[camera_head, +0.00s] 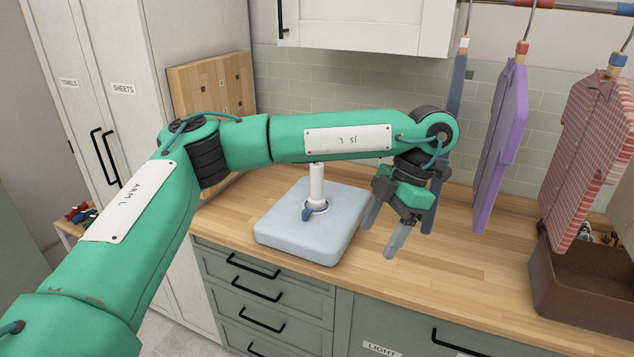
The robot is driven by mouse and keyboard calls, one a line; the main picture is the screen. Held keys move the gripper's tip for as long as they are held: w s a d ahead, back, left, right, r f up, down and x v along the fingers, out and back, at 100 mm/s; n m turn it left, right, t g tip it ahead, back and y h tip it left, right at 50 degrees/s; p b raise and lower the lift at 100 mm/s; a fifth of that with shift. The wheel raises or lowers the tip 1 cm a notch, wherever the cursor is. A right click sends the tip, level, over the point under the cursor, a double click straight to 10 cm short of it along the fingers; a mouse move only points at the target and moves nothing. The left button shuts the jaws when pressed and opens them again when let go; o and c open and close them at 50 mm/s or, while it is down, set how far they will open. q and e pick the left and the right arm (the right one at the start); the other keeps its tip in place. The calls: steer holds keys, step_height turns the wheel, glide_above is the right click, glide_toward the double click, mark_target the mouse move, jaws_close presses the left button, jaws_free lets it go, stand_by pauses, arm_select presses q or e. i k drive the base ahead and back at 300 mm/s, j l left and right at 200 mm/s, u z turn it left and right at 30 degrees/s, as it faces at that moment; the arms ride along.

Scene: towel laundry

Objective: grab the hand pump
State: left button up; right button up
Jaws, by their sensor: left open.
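The hand pump (316,187) has a white upright cylinder and a small blue part low at its front. It stands on a pale blue-grey square pad (290,238) on the wooden counter. My left forearm passes in front of its top, so its upper end is hidden. My left gripper (382,235) is open and empty, with its grey fingers pointing down. It is to the right of the pump, apart from it, near the pad's right edge. My right gripper does not show.
Clothes hang from a rail at the right: a dark strip (457,95), a purple garment (502,140) and a red striped shirt (590,150). A brown box (580,290) stands at the counter's right. A wooden board (213,88) leans behind my arm. The counter (465,265) is clear right of the gripper.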

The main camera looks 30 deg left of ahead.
mark_target(316, 200)
steer(key=i+j, duration=0.5)
steer(key=i, duration=0.2)
steer(key=i+j, duration=0.55)
steer(key=i, duration=0.15)
